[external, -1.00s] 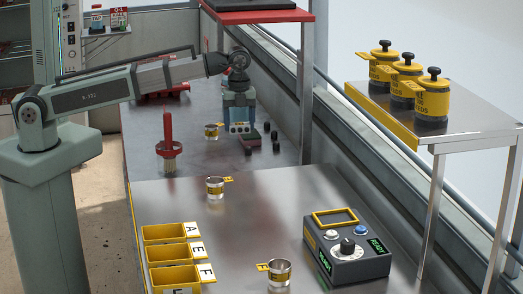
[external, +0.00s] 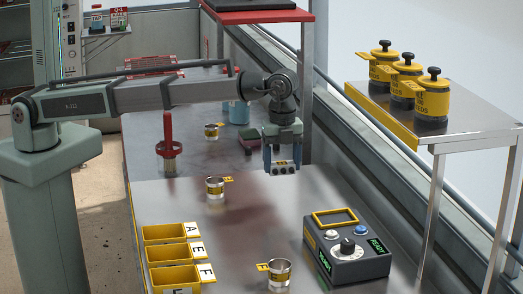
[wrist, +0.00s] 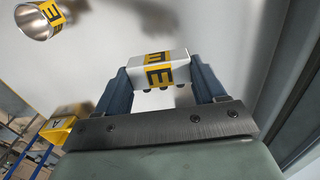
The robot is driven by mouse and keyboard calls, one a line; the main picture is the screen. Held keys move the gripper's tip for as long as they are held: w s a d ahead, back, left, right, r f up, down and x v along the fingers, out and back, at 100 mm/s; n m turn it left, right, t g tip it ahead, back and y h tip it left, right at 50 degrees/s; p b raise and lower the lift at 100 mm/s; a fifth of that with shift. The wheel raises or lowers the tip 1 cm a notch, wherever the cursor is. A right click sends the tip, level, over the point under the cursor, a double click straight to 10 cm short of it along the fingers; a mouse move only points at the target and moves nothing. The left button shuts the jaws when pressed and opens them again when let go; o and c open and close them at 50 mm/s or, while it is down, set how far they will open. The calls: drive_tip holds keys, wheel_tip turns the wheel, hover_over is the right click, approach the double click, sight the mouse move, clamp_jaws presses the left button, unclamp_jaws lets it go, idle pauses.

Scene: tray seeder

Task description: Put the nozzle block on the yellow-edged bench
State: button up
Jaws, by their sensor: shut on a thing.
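The nozzle block (wrist: 158,70) is a white block with yellow-and-black E labels and dark nozzles along its lower edge. My gripper (external: 282,163) is shut on it, one blue finger on each side. In the external view the nozzle block (external: 284,169) shows as a small piece between the fingertips, over the far right part of the near steel table; I cannot tell its exact height. The yellow-edged bench (external: 468,116) stands at the right, higher than the table, with a yellow strip on its left edge. My gripper is left of the bench and apart from it.
Several yellow lidded jars (external: 433,100) stand along the bench's back left; its right part is bare. A control box (external: 347,250) sits on the table in front. Labelled cups (external: 215,188), yellow bins (external: 172,253) and a red-handled tool (external: 168,140) stand left. A rail runs behind.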

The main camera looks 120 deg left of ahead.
drive_tip(key=w+d, duration=0.4)
drive_tip(key=d, duration=0.5)
drive_tip(key=w+d+r, duration=0.1)
drive_tip(key=w+d, duration=0.3)
drive_tip(key=d, duration=0.6)
drive_tip(key=w+d, duration=0.4)
drive_tip(key=d, duration=0.5)
drive_tip(key=shift+s+f, duration=0.2)
drive_tip(key=shift+f, duration=4.35)
drive_tip(key=shift+f, duration=0.1)
drive_tip(key=o, duration=1.1)
wheel_tip(320, 180, up, 12)
drive_tip(key=shift+r, duration=0.1)
